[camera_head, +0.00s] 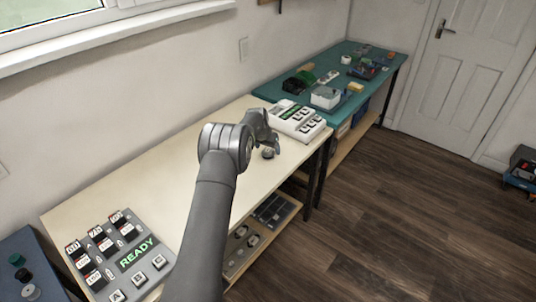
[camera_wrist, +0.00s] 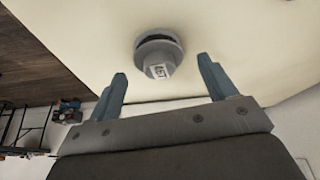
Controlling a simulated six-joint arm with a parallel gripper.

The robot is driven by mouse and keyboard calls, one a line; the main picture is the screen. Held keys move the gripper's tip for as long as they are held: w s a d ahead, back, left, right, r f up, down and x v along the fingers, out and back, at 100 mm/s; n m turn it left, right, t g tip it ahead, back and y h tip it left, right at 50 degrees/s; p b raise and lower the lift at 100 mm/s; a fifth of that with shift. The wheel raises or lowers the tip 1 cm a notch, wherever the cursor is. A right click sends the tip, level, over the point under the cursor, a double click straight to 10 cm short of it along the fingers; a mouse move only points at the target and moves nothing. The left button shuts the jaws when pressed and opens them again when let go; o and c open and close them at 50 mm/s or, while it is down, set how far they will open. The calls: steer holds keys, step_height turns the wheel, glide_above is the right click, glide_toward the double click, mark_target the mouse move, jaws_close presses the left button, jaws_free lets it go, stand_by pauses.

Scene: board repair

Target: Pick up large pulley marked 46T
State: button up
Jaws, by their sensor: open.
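A grey round pulley (camera_wrist: 158,52) with a dark groove and a small white label (camera_wrist: 158,71) is on the cream tabletop in the wrist view. The label's marking is too small to read with certainty. In the head view the pulley (camera_head: 267,153) is a small dark round shape just below my gripper (camera_head: 270,138). In the wrist view my gripper (camera_wrist: 163,69) is open, with one blue-grey finger toward each side of the pulley. The fingers look apart from it, and nothing is held between them.
A white button panel (camera_head: 298,121) stands beyond the gripper at the bench's far end. A grey READY panel (camera_head: 137,252) with lettered buttons sits at the near end. A teal bench (camera_head: 345,75) holding boxes adjoins. The cream tabletop (camera_head: 160,165) between the panels is largely clear.

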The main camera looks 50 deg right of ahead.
steer(key=shift+x, duration=1.15)
steer(key=shift+c, duration=0.5)
steer(key=c, duration=1)
steer(key=shift+o, duration=0.2)
